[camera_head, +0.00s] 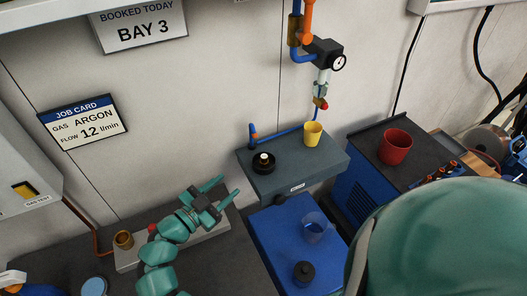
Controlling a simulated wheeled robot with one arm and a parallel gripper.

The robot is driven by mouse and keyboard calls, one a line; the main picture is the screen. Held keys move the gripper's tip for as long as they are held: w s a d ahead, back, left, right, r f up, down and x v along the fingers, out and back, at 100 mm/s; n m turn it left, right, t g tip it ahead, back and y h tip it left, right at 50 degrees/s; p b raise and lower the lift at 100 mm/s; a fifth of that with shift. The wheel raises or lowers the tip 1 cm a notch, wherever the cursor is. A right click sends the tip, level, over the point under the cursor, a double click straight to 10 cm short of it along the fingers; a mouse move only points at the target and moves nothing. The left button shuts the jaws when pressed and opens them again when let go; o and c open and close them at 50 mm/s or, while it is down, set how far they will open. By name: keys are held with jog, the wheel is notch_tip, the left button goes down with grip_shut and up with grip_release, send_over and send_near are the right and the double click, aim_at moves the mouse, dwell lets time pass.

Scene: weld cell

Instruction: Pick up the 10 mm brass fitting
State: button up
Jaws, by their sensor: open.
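My gripper (228,188) is open and empty, with its two green fingers pointing up and right, left of the grey shelf. I cannot tell for sure which thing is the 10 mm brass fitting, as no size mark can be read. A brown, brass-like cup-shaped piece (123,239) stands on a light grey plate (130,261) at lower left, behind my arm.
The grey shelf (290,180) also bears a yellow cup (313,134) and a blue torch (253,136). Below it, a blue surface (280,236) holds a clear cup (314,228) and a dark knobbed object (304,273). A red cup (395,147) stands right. A large green rounded shape (450,240) blocks the lower right.

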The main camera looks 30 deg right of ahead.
jog(key=n, duration=0.2)
jog(key=n+p, duration=0.1)
jog(key=p, duration=0.3)
send_near(264, 156)
jog(key=d, duration=0.2)
jog(key=w+d+r, duration=0.1)
jog(key=d, duration=0.1)
jog(key=shift+w+d+r, duration=0.1)
jog(key=shift+f+p+x, duration=0.2)
jog(key=shift+p+x, duration=0.3)
jog(key=shift+x, duration=0.45)
jog(key=shift+f+p+x, duration=0.2)
jog(key=shift+p+x, duration=0.25)
jog(key=shift+x, duration=0.5)
jog(key=shift+f+p+x, duration=0.25)
jog(key=shift+p+x, duration=0.25)
jog(key=shift+x, duration=0.45)
grip_shut()
jog(key=shift+w, duration=0.1)
